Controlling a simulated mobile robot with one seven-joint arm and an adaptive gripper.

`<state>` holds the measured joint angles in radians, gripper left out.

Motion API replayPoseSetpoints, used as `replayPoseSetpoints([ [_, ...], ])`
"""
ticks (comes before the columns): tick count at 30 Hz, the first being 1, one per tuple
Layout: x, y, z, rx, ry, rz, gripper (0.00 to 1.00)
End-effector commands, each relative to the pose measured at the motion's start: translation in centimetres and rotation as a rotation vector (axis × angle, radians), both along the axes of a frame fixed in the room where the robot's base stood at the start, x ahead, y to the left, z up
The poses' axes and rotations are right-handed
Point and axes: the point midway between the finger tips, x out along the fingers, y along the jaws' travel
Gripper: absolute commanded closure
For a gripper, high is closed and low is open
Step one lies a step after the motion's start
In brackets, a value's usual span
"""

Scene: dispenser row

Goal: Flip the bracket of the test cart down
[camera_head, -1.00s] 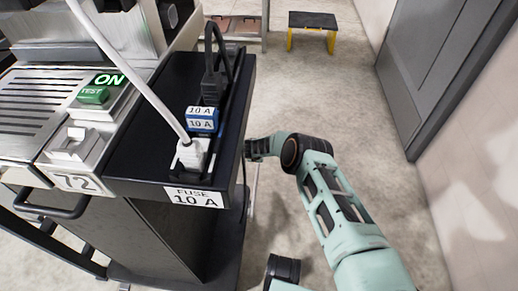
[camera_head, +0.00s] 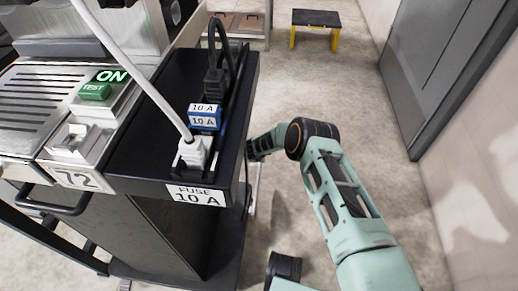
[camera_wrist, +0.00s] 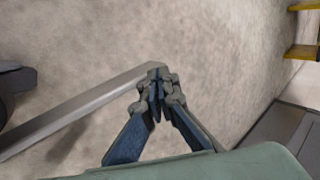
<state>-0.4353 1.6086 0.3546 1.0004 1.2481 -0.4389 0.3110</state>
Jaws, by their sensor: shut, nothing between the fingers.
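The test cart (camera_head: 165,160) stands at the left in the head view, with a black side shelf and a "FUSE 10 A" label on its front. A thin pale bar (camera_head: 254,188) shows low along the cart's right side. In the wrist view a flat grey bar (camera_wrist: 75,112) runs from the left edge up to my fingertips; I cannot tell for sure that it is the bracket. My gripper (camera_wrist: 157,80) is shut and empty, its tips over or against the bar's end; contact is unclear. In the head view my gripper is mostly hidden by the cart's right side.
A white plug (camera_head: 193,153), blue fuse block (camera_head: 204,117) and black plug (camera_head: 214,82) sit on the shelf. A dark wheel (camera_wrist: 14,82) shows in the wrist view. A yellow-legged stool (camera_head: 316,18) and grey door (camera_head: 440,70) stand beyond. The floor between is clear.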

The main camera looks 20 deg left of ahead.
Motion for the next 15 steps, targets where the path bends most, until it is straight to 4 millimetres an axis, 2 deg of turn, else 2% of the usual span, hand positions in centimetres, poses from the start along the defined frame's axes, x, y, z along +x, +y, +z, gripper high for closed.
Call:
replayPoseSetpoints([
  [15,-3.4,-0.5,6.2,0.005,-0.011,0.001,1.0],
])
